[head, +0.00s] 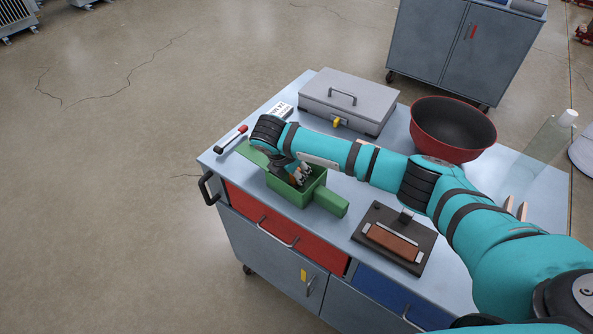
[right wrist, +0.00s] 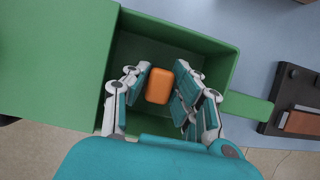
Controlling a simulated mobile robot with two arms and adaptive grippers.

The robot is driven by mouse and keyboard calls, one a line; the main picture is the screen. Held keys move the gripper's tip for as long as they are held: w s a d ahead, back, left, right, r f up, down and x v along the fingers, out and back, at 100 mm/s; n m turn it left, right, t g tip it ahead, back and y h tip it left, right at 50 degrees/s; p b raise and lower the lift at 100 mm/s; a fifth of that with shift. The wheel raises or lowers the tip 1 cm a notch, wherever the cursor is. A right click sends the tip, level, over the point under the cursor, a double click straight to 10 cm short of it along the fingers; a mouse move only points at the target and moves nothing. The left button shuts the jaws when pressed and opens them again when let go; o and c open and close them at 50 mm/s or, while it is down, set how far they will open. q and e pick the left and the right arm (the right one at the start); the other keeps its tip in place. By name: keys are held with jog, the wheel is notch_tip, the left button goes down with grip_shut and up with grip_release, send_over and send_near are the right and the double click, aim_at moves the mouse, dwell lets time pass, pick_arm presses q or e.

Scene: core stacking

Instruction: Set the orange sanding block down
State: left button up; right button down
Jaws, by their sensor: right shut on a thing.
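The orange sanding block (right wrist: 159,86) is between the fingers of my right gripper (right wrist: 160,92) in the right wrist view. The gripper is shut on it, inside the open green box (right wrist: 190,35). I cannot tell whether the block touches the box floor. In the head view my right gripper (head: 300,175) reaches down into the green box (head: 290,194), near the left end of the workbench top; the block is mostly hidden there by the fingers and box wall. My left gripper is not in view.
On the bench stand a grey metal case (head: 345,97), a red bowl (head: 452,128), a clear bottle (head: 552,143) and a dark plate with a brown block (head: 392,242). A red-and-black tool (head: 231,138) lies at the left corner. My right arm spans the bench.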

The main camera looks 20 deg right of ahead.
jog(key=c, duration=1.1)
grip_release()
jog(key=b+v, duration=0.1)
jog(key=v, duration=1.1)
jog(key=shift+r+b, duration=0.1)
jog(key=shift+b, duration=0.25)
